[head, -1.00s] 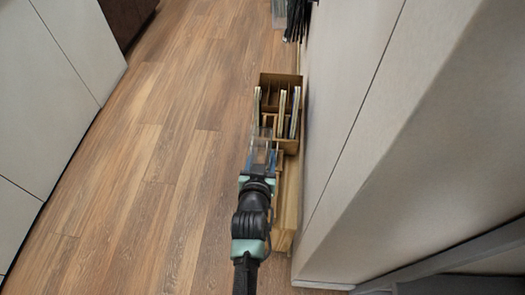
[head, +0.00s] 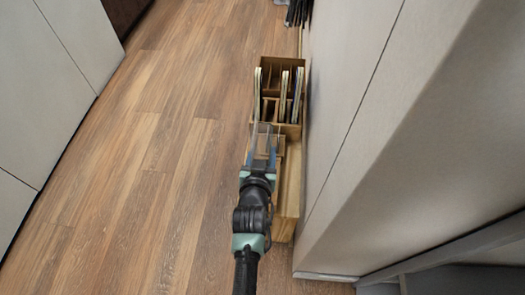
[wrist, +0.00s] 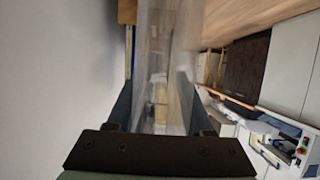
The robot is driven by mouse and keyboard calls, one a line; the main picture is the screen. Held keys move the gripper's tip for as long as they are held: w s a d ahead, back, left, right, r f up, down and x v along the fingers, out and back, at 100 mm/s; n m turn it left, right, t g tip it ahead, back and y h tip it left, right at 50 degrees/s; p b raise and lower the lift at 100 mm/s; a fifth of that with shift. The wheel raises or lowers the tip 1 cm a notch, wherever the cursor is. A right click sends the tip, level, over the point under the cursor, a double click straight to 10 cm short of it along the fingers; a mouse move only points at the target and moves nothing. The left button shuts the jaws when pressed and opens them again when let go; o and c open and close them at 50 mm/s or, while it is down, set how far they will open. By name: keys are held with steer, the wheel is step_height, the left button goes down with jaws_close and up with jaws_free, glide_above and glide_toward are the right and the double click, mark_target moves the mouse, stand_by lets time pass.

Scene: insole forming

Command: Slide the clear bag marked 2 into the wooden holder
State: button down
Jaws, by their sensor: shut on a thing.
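The wooden holder (head: 290,129) stands on the floor against the wall panel, with upright slots and several thin items in it. My gripper (head: 262,150) is just in front of the holder's near left side. It is shut on a clear bag (head: 258,128), which extends forward from the fingers toward the holder's left slots. In the wrist view the clear bag (wrist: 165,70) hangs between the two fingers and looks see-through and blurred. I cannot read a number on it. I cannot tell whether its far edge is inside a slot.
A low wooden tray or rail (head: 290,190) runs along the wall nearer to me. A pale wall panel (head: 345,110) stands close on the right. Dark hanging items (head: 297,12) are at the top. The wooden floor (head: 150,180) on the left is clear.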

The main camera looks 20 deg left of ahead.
steer(key=shift+c, duration=1)
jaws_free()
steer(key=p+v, duration=0.4)
steer(key=v, duration=0.9)
